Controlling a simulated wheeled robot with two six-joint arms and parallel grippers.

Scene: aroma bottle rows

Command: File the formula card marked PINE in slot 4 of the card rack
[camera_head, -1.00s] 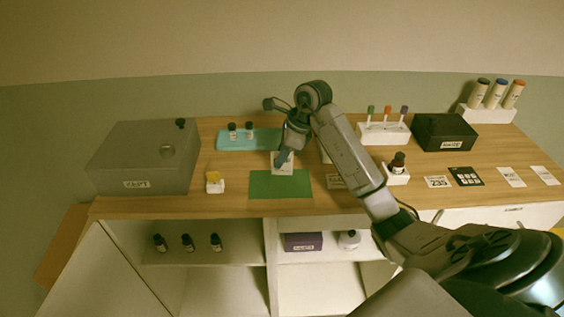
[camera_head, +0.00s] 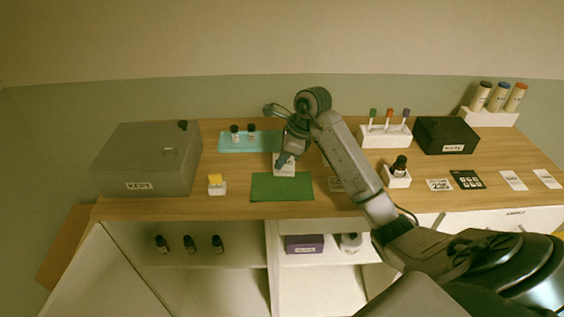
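My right gripper (camera_head: 283,161) reaches over the middle of the counter, pointing down at a white card-like piece (camera_head: 284,171) just behind the green mat. The fingertips overlap this piece; I cannot tell whether they hold it, and its print is too small to read. Two white cards, one (camera_head: 513,180) and another (camera_head: 547,179), lie flat at the far right; their words are unreadable, so I cannot tell which card is PINE. I cannot make out a numbered card rack; my arm hides part of the counter. My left gripper is not in view.
The green mat (camera_head: 282,188) is bare. A grey box (camera_head: 145,165) stands left, a teal tray (camera_head: 231,148) with small bottles behind. A dropper stand (camera_head: 384,138), a black box (camera_head: 445,135) and a bottle on a white block (camera_head: 397,181) stand right. Shelves lie below the counter.

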